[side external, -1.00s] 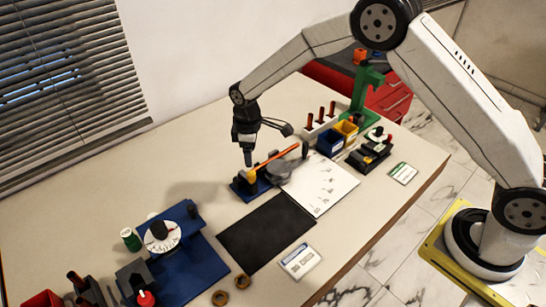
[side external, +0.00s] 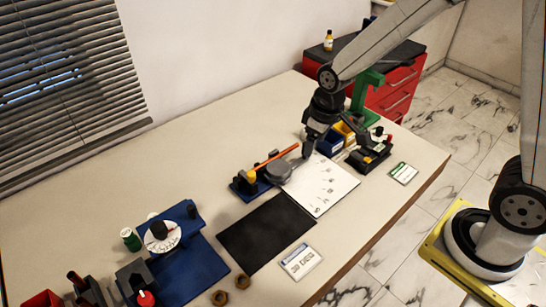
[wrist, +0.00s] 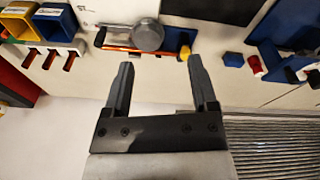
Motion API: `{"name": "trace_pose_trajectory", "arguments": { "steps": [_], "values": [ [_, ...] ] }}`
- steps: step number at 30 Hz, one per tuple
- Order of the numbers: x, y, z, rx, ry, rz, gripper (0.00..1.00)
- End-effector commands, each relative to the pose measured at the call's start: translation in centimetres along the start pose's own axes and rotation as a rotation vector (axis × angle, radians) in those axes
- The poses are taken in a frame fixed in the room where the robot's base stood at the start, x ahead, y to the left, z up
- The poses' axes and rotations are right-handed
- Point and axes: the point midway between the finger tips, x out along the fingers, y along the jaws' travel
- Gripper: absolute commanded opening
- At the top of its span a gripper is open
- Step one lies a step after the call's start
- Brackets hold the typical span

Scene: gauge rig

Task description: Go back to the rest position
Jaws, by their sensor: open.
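My gripper (wrist: 158,85) is open and empty in the wrist view, its two dark fingers apart with bare table between them. In the side view my gripper (side external: 307,150) hangs above the back part of the table, close to the white marked sheet (side external: 322,186) and the blue and yellow bins. The gauge rig, with an orange bar (side external: 272,159) and a round grey disc (side external: 277,170) on a blue base (side external: 250,187), stands to its left. The rig also shows beyond the fingers in the wrist view (wrist: 147,38).
A blue bin (side external: 330,143) and a black device (side external: 370,156) stand near my gripper. A green stand (side external: 368,85) is behind. A black mat (side external: 266,228) lies in front of the rig. A blue fixture with a dial (side external: 162,238) is at front left. The table's left back is clear.

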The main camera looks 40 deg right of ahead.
Motion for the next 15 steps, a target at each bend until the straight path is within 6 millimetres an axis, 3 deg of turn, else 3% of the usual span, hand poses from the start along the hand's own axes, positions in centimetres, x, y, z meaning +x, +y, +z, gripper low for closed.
{"name": "trace_pose_trajectory", "arguments": {
  "steps": [3, 9, 15],
  "values": [
    [-1.1, 0.2, 3.0, 0.082, 0.024, 0.008, 0.74],
    [-2.0, 0.2, 7.3, 0.197, 0.057, 0.017, 0.74],
    [-2.3, 0.0, 9.4, 0.254, 0.073, 0.02, 0.74]
  ]
}}
